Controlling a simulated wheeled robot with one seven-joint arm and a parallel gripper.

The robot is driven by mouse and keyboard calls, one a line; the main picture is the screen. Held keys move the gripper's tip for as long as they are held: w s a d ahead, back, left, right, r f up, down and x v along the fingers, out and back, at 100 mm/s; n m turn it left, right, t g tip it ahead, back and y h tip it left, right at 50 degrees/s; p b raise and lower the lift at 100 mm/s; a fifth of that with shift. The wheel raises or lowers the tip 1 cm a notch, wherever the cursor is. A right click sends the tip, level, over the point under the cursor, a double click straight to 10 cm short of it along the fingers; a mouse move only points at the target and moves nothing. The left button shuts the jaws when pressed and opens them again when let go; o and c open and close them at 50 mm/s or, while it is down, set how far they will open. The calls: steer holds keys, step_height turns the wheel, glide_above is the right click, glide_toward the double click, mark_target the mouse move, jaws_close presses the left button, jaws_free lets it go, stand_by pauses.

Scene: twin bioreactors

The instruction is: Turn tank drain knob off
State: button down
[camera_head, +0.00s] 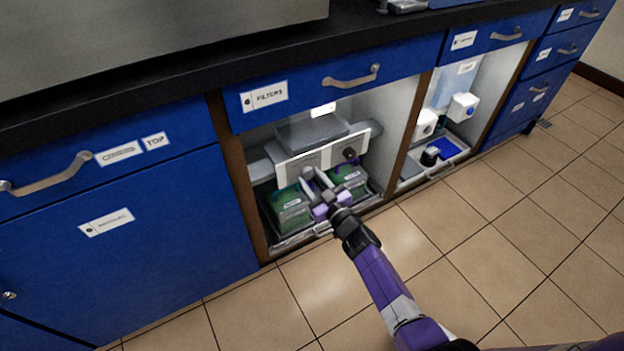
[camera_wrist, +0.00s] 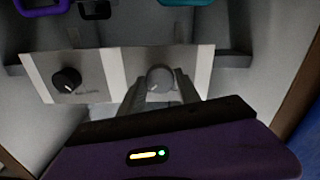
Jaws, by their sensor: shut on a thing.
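A pale control panel (camera_head: 328,152) is inside the open cabinet bay under the Filters drawer. In the wrist view the panel (camera_wrist: 110,72) carries a black knob (camera_wrist: 67,80) at left and a grey knob (camera_wrist: 160,78) right of it. The lettering is too small to read, so I cannot tell which knob is the tank drain. My gripper (camera_wrist: 162,92) has its two fingers on either side of the grey knob, shut on it. In the head view my gripper (camera_head: 312,180) reaches into the bay and hides that knob; the black knob (camera_head: 349,154) shows to its right.
Green-and-white boxes (camera_head: 291,212) stand in a tray on either side of my gripper. A brown cabinet post (camera_head: 402,150) divides this bay from the right one, which holds white devices (camera_head: 462,106). The Filters drawer (camera_head: 320,92) is above. The tiled floor (camera_head: 480,255) in front is clear.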

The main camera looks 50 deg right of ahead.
steer(key=shift+n, duration=0.3)
steer(key=n, duration=0.3)
steer(key=shift+n+b, duration=0.3)
steer(key=n+b, duration=0.1)
steer(key=n, duration=0.3)
steer(key=shift+f+n, duration=0.1)
steer(key=shift+n, duration=0.2)
steer(key=n+b, duration=0.1)
steer(key=n, duration=0.3)
steer(key=shift+n+b, duration=0.75)
steer(key=shift+n, duration=1.75)
steer(key=c, duration=0.9)
jaws_free()
steer(key=shift+o, duration=0.2)
